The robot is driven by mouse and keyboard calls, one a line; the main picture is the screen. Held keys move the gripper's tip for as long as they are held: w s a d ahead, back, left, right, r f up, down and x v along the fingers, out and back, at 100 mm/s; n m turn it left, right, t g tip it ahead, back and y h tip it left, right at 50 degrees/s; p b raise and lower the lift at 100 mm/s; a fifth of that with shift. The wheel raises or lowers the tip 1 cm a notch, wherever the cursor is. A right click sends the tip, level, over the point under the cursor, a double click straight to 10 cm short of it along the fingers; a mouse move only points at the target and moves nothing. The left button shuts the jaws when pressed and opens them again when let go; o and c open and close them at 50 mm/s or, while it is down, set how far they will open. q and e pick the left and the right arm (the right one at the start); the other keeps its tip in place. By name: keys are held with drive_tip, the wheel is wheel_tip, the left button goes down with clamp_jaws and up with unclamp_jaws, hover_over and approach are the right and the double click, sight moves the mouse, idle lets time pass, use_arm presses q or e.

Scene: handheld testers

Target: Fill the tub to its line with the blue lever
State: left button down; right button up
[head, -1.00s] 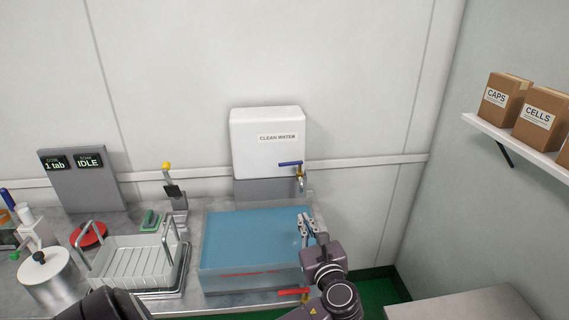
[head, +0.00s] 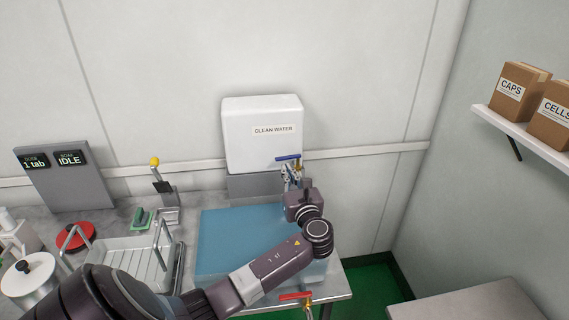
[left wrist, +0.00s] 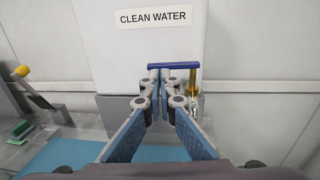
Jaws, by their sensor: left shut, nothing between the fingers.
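The blue lever (head: 287,157) sits on the brass tap of the white clean water tank (head: 262,140). In the left wrist view the lever (left wrist: 172,66) lies crosswise, reaching left from the tap stem. My left gripper (head: 288,172) is shut and empty, its fingertips (left wrist: 160,76) together at the lever's left part. I cannot tell whether they touch it. The clear tub (head: 318,270) stands below the tap with blue water in it. My left arm covers much of its front, and its line is hidden. My right gripper is not in view.
A red lever (head: 295,296) sits low at the tub's front. Boxes (head: 520,88) sit on a right wall shelf.

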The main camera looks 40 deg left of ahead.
sight(280, 159)
use_arm(q)
drive_tip(key=x, duration=0.3)
drive_tip(key=shift+r, duration=0.1)
drive_tip(key=shift+w+a, duration=0.1)
drive_tip(key=shift+a, duration=0.05)
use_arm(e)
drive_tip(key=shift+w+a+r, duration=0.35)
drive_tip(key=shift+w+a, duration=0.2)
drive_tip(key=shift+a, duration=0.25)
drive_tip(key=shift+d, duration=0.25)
use_arm(q)
drive_tip(key=shift+w+a+r+p, duration=0.15)
drive_tip(key=shift+w+a+p, duration=0.05)
drive_tip(key=shift+a+p, duration=0.4)
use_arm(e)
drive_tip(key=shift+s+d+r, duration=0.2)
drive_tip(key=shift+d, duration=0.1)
use_arm(q)
drive_tip(key=shift+r, duration=0.1)
drive_tip(key=shift+s+a, duration=0.1)
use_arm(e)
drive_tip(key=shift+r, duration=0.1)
